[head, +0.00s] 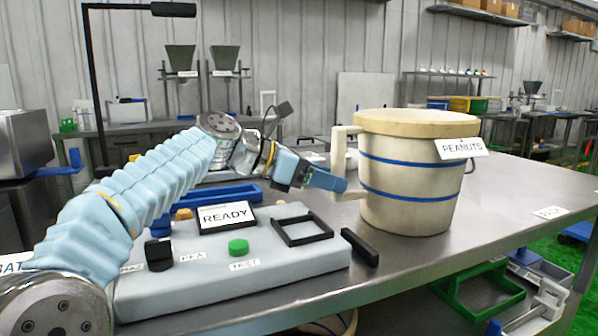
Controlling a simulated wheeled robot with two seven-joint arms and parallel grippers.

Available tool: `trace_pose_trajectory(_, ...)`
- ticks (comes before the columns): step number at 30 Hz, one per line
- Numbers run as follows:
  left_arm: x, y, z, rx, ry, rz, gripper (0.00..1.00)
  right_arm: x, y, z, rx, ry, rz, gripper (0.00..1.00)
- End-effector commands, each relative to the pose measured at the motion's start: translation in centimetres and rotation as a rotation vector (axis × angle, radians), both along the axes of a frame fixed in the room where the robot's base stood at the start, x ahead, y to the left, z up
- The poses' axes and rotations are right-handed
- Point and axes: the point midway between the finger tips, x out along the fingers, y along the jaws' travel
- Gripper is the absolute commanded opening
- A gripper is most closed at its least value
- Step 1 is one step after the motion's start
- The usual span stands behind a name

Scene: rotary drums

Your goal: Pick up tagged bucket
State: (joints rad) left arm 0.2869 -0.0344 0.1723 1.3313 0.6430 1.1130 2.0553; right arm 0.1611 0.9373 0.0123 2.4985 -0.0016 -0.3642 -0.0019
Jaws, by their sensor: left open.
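The tagged bucket (410,170) is cream with two blue bands and a tan lid, and stands upright on the steel table. My right gripper is out of view.
A grey control panel (320,258) with a READY sign (225,216), a green button (238,246) and a black square frame (302,229) lies below my left arm. A black bar (360,246) is near the bucket's base.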

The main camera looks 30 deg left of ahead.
Motion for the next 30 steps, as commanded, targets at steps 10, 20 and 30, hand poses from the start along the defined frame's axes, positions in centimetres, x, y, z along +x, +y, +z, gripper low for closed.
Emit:
trace_pose_trajectory(10,2.2,-2.1,-1.3,0.0,0.0,-0.001,0.57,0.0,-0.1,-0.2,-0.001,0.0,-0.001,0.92)
trace_pose_trajectory(20,2.3,-2.2,-1.3,0.001,-0.001,0.0,0.53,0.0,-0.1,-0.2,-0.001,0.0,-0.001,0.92)
trace_pose_trajectory(30,2.3,-2.1,-1.3,0.001,-0.001,0.0,0.01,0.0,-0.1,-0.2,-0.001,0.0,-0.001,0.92)
